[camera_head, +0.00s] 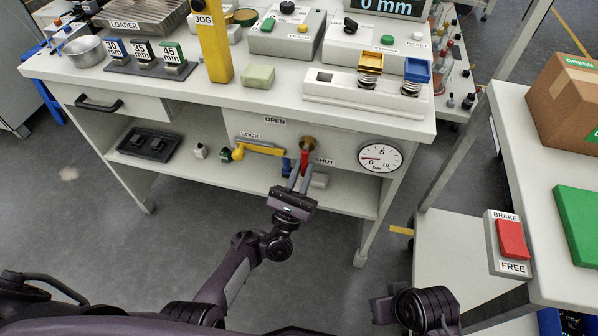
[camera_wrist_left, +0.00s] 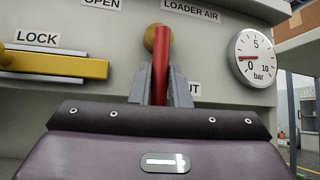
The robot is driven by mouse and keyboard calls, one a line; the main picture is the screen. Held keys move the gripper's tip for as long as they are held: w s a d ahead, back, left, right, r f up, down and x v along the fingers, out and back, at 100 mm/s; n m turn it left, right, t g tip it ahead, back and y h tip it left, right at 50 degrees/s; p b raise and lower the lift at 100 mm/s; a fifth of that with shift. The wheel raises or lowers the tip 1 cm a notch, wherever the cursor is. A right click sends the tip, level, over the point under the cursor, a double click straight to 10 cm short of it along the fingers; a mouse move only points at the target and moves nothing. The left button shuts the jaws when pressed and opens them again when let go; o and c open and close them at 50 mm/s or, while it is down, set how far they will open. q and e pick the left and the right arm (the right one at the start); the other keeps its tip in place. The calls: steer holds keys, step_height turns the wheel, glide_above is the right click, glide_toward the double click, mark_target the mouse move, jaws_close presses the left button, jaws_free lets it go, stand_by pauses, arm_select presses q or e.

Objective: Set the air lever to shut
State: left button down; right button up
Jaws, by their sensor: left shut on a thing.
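The air lever (camera_head: 305,157) is a red handle on a brass pivot (camera_head: 307,141) on the bench's front panel. It hangs almost straight down from the pivot, its lower end beside the SHUT label (camera_head: 324,161). The OPEN label (camera_head: 275,120) is up and to the left. My left gripper (camera_head: 299,178) is shut on the red handle. In the left wrist view the lever (camera_wrist_left: 162,60) stands between the two grey fingers (camera_wrist_left: 160,88), which partly hide the SHUT label. The pressure gauge (camera_head: 380,157) needle points at about 0. Part of my right arm shows at the bottom right; its fingers are not clear.
A yellow LOCK handle (camera_head: 262,148) lies left of the lever. A blue part (camera_head: 286,166) is close to my left fingers. The lower shelf (camera_head: 345,198) runs below. A side table with a red BRAKE button (camera_head: 512,239) stands at the right.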

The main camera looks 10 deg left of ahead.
arm_select(q)
steer(key=shift+d+n+y, duration=0.1)
steer(key=shift+n+y, duration=0.3)
steer(key=shift+y, duration=0.1)
arm_select(e)
steer(key=shift+w+a, duration=0.1)
steer(key=shift+a, duration=0.05)
arm_select(q)
steer(key=c, duration=1.4)
jaws_free()
steer(key=shift+o, duration=0.2)
